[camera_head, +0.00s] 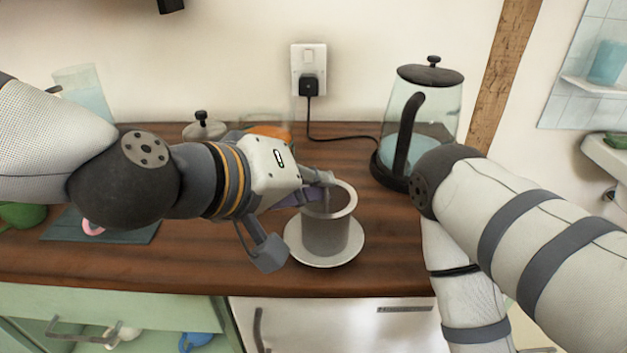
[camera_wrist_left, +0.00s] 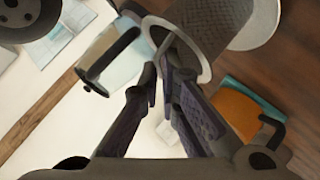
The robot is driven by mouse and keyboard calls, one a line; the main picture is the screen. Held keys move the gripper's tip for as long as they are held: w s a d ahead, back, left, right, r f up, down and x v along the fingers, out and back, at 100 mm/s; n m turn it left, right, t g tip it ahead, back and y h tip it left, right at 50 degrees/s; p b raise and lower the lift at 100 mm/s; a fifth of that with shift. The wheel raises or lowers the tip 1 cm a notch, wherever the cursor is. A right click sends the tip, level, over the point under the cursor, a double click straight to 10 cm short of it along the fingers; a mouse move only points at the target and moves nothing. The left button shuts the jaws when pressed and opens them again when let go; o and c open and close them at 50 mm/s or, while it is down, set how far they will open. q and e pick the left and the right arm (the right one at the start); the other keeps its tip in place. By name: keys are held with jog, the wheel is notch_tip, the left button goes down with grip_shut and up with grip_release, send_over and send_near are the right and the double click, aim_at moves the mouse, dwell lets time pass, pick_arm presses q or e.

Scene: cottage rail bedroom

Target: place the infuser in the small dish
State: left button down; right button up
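The infuser (camera_head: 326,236) is a dark grey mesh cup with a pale rim. It is upright over the middle of the small dish (camera_head: 296,242), a round white saucer near the counter's front edge. Its base appears to rest in the dish. My left gripper (camera_head: 324,188) reaches in from the left, its fingers close together at the infuser's rim. In the left wrist view the fingertips (camera_wrist_left: 160,64) straddle the infuser (camera_wrist_left: 208,22) wall at the rim, one inside; the dish (camera_wrist_left: 262,22) lies behind its base. My right arm shows at the right, its gripper out of view.
A glass kettle (camera_head: 447,105) stands behind right, its cord running to a wall socket (camera_head: 309,68). A glass pot with orange contents (camera_head: 270,130) is partly hidden behind my left gripper. A blue mat (camera_head: 62,228) lies left. Counter right of the dish is clear.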

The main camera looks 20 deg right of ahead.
pick_arm(q)
jog(key=shift+r, duration=0.1)
jog(key=c, duration=2)
grip_release()
jog(key=shift+w, duration=0.1)
jog(key=shift+o, duration=1)
pick_arm(e)
jog(key=shift+w+r, duration=0.15)
jog(key=shift+w, duration=0.2)
pick_arm(q)
jog(key=p+v, duration=0.2)
jog(key=v, duration=1)
pick_arm(e)
jog(key=shift+w+r+t, duration=0.6)
jog(key=shift+w+r, duration=0.45)
jog(key=shift+w, duration=0.15)
pick_arm(q)
jog(key=shift+r, duration=0.1)
pick_arm(e)
jog(key=shift+a, duration=0.1)
